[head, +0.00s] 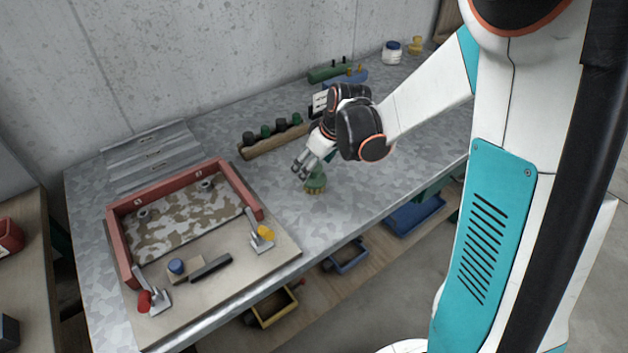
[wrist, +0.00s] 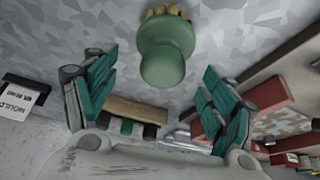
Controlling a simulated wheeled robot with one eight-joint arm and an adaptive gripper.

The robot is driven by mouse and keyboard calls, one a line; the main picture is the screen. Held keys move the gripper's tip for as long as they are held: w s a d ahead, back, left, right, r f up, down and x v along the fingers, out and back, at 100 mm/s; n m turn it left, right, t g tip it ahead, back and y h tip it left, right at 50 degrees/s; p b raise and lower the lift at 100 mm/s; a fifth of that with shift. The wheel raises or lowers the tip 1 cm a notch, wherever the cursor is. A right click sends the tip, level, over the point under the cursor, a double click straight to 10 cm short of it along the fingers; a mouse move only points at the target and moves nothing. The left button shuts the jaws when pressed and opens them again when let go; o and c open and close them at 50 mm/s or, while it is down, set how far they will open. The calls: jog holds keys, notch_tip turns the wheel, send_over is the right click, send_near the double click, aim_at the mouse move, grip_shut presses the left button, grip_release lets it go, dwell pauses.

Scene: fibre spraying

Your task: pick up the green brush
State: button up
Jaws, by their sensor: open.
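The green brush (head: 316,182) stands on the grey metal bench top, with its yellowish bristles down at the bench. In the wrist view its rounded green handle (wrist: 163,55) shows at the top centre, with bristles just visible past it. My gripper (head: 303,168) is above and slightly left of the brush in the head view. In the wrist view my gripper (wrist: 155,92) has its teal-padded fingers spread apart, with the brush lying between and beyond them. The fingers do not appear to touch the brush.
A wooden rack (head: 272,139) with dark and green knobs stands behind the brush. A red-framed mould (head: 115,240) on a board with clamps fills the left of the bench. A white label card (head: 320,102) stands behind my wrist. Bare bench lies right of the brush.

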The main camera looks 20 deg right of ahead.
jog(key=b+x, duration=0.1)
jog(key=x, duration=0.1)
jog(key=b+x, duration=0.1)
jog(key=x, duration=0.1)
jog(key=shift+s+f, duration=0.1)
jog(key=shift+f, duration=0.35)
jog(key=shift+r, duration=0.1)
jog(key=c, duration=1.2)
jog(key=shift+o, duration=0.2)
jog(key=shift+r, duration=0.1)
notch_tip(320, 180, up, 20)
jog(key=p, duration=0.6)
jog(key=shift+p, duration=0.4)
